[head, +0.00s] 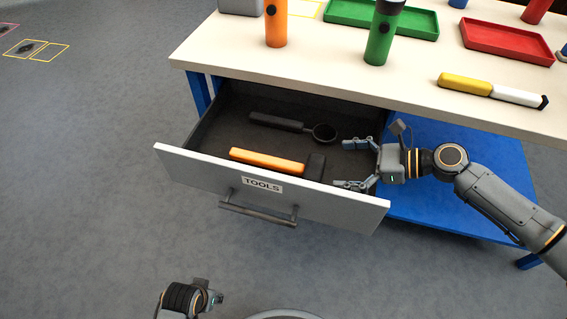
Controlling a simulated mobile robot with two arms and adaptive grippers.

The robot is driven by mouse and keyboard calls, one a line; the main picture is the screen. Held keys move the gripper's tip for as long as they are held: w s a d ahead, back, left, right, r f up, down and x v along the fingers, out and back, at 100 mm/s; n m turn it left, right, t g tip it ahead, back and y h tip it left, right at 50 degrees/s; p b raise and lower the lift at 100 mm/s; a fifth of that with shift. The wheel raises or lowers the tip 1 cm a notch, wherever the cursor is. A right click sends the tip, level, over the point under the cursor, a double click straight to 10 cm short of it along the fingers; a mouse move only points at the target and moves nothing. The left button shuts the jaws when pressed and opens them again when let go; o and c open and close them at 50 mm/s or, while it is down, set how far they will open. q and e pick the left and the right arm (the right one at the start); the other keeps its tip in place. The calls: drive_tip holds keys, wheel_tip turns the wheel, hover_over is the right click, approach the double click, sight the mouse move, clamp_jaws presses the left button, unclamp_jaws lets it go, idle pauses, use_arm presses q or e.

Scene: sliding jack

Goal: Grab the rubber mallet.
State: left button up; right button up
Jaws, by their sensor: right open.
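The rubber mallet lies in the open drawer, its orange handle (267,161) near the front panel. Its black head (315,167) is at the right end of the handle. My right gripper (342,164) is open and empty at the right end of the drawer. Its fingers point left toward the mallet head, one on the far side and one on the near side, apart from it as far as I can tell. Part of my left arm's end (190,299) shows at the bottom edge; its fingers cannot be made out.
The drawer (172,160) is pulled out, its front marked TOOLS. A black tool with a round end (276,121) lies behind the mallet. The tabletop (215,55) overhangs the drawer's back, with flashlights, trays and a yellow-white tool (490,90) on it. Floor at left is mostly clear.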

sight(305, 166)
drive_tip(key=b+x, duration=0.1)
drive_tip(key=x, duration=0.9)
drive_tip(key=shift+a+f, duration=0.15)
drive_tip(key=shift+a, duration=0.05)
drive_tip(key=shift+w+a+f, duration=0.15)
drive_tip(key=shift+w+a, duration=0.05)
drive_tip(key=shift+a, duration=0.15)
drive_tip(key=c, duration=0.7)
use_arm(q)
drive_tip(key=r, duration=0.3)
drive_tip(key=shift+w+d+r, duration=0.15)
drive_tip(key=shift+w+r, duration=0.1)
drive_tip(key=shift+w, duration=0.05)
use_arm(e)
drive_tip(key=shift+s+f, duration=0.1)
drive_tip(key=shift+s, duration=0.05)
drive_tip(key=c, duration=0.8)
